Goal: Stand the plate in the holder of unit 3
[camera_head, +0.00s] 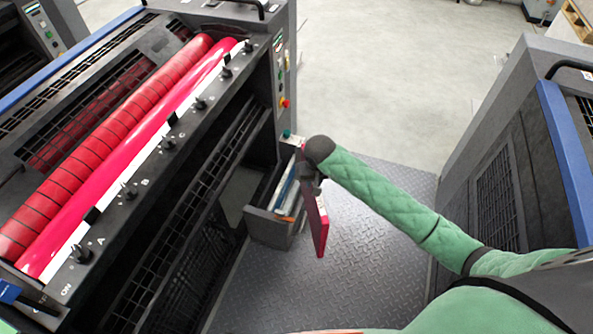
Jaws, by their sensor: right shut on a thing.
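My right gripper (311,183) is at the end of the green-sleeved arm, shut on the plate. The plate (318,222) is a thin magenta-red panel with a pale patch on its edge. It hangs upright, nearly edge-on, over the floor just right of the holder. The holder (268,229) is a grey open box low on the end of the left ink unit; several thin sheets stand in it. The plate's upper part is partly hidden by the gripper. I cannot tell from the picture whether plate and holder touch. My left gripper is not in view.
The left ink unit (205,150) has red and magenta rollers, black knobs and a button panel (282,70). Another grey unit (490,150) with a blue edge stands at the right.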

